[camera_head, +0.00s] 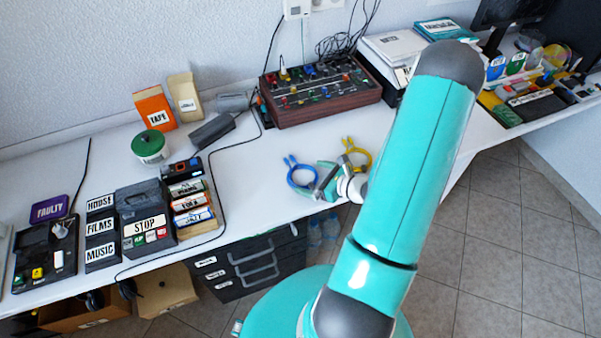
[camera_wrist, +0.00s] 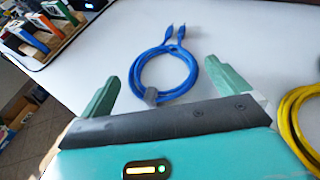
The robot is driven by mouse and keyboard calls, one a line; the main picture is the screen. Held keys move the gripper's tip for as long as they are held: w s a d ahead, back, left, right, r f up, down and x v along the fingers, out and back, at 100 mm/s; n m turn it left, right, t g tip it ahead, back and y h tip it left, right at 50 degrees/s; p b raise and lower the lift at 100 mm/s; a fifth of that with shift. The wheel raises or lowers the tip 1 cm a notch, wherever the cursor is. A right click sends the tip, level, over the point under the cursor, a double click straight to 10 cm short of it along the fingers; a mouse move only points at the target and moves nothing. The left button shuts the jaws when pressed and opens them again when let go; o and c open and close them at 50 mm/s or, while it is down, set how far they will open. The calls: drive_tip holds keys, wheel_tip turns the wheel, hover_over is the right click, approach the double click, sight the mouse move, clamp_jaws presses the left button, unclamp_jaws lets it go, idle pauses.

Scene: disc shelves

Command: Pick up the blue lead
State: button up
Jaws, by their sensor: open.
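The blue lead (camera_head: 303,176) lies coiled on the white desk near its front edge. In the wrist view the blue lead (camera_wrist: 196,75) shows as a loop with two plugs pointing away and a grey clip at its near side. My gripper (camera_head: 328,182) is just right of the lead in the head view. In the wrist view my gripper (camera_wrist: 168,88) is open, with its two green fingers apart. The lead lies ahead of and partly between the fingers. I cannot tell whether the fingers touch it. Nothing is held.
A yellow lead (camera_head: 357,155) lies close by on the right. A mixer (camera_head: 318,92) stands behind, with a green tin (camera_head: 150,147) and labelled tape cases (camera_head: 190,203) to the left. The desk (camera_head: 255,180) around the blue lead is mostly clear. Drawers (camera_head: 250,265) are below.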

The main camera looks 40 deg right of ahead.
drive_tip(key=x, duration=0.3)
drive_tip(key=c, duration=0.7)
drive_tip(key=shift+r, duration=0.1)
